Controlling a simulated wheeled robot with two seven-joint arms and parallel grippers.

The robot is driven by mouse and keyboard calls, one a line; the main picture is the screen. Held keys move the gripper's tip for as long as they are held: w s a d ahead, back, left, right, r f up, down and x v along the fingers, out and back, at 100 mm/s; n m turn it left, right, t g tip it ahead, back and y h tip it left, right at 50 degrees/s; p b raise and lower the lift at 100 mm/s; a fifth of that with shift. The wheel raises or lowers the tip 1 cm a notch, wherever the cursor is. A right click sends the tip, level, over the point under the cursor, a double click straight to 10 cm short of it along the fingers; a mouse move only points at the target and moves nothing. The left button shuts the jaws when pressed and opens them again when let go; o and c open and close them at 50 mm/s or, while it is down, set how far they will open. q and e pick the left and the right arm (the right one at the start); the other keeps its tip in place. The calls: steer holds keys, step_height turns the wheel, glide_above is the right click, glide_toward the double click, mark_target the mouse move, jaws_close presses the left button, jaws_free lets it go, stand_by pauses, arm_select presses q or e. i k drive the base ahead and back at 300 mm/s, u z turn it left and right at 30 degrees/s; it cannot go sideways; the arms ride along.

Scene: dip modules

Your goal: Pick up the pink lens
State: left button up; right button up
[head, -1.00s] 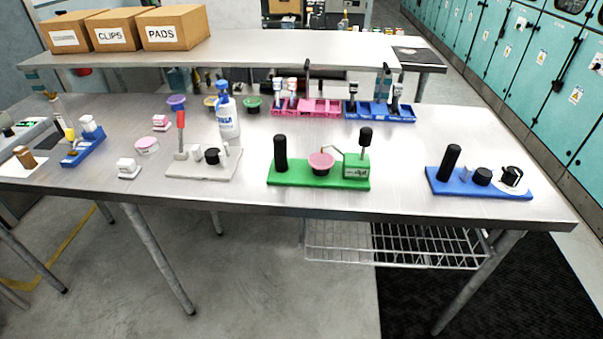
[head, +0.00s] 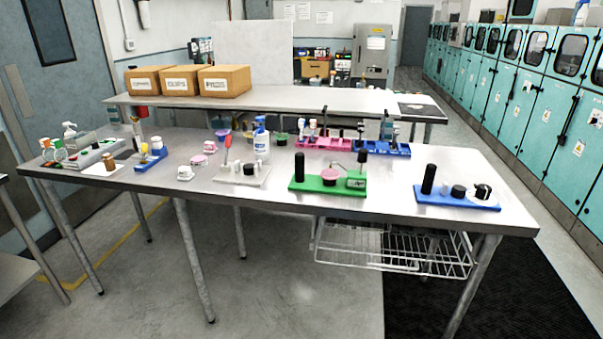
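One is a pink disc-topped piece (head: 329,177) on the green base (head: 327,190), between a black upright cylinder (head: 299,167) and a green box (head: 356,181). The other is a low pink-and-white round piece (head: 199,160), lying on the table left of the white base (head: 242,178). Neither of my grippers is in view.
A blue base (head: 456,199) with black parts sits at the table's right end. A white-and-blue bottle (head: 262,142) stands behind the white base. Pink (head: 322,144) and blue (head: 390,151) racks stand at the back. The front edge strip is mostly clear.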

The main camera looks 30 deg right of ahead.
mark_target(327, 175)
steer(key=u, duration=0.25)
steer(key=i, duration=1.55)
steer(key=z, duration=1.15)
steer(key=i, duration=0.95)
steer(key=z, duration=1.05)
